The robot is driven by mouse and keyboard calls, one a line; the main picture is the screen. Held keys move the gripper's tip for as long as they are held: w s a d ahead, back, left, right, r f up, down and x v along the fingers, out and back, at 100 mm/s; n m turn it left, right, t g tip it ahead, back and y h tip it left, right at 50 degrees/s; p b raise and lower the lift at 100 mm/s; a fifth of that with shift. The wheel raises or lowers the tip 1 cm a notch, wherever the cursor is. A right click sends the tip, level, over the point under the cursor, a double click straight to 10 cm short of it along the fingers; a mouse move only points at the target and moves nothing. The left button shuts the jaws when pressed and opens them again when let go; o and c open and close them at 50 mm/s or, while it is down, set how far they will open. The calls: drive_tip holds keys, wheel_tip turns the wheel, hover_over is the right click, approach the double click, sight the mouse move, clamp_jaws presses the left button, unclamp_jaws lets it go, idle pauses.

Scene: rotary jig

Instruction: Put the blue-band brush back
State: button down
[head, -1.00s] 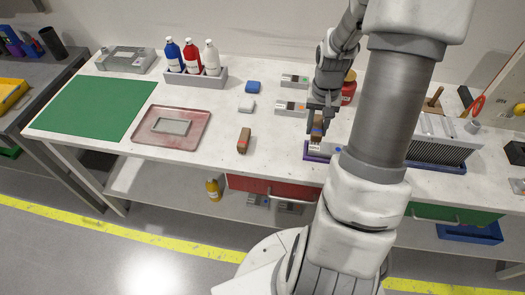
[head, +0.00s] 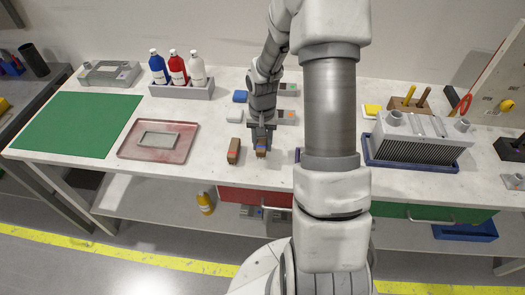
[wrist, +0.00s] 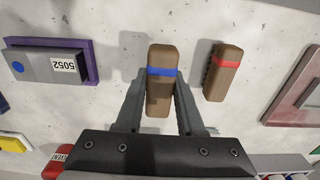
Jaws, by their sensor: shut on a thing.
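The blue-band brush is a brown block with a blue band; it shows in the wrist view (wrist: 160,98) and the head view (head: 261,152). My gripper (head: 261,141) is shut on it, one finger on each side. I hold it upright or nearly so at the front of the table; I cannot tell whether its base touches the top.
A grey block with a blue dot sits in a purple tray (wrist: 91,54), mostly hidden by my arm in the head view. A pink tray (head: 122,152) and a green mat (head: 75,122) lie left. A bottle rack (head: 182,92) stands behind. A ribbed unit (head: 420,149) stands right.

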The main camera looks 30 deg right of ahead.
sight(262, 141)
drive_tip(key=shift+f, duration=1.9)
drive_tip(key=shift+f, duration=0.25)
drive_tip(key=c, duration=0.5)
unclamp_jaws()
drive_tip(key=shift+r, duration=0.1)
drive_tip(key=shift+r, duration=0.1)
wheel_tip(262, 141, up, 12)
drive_tip(key=shift+r+p, duration=0.1)
drive_tip(key=shift+p, duration=0.2)
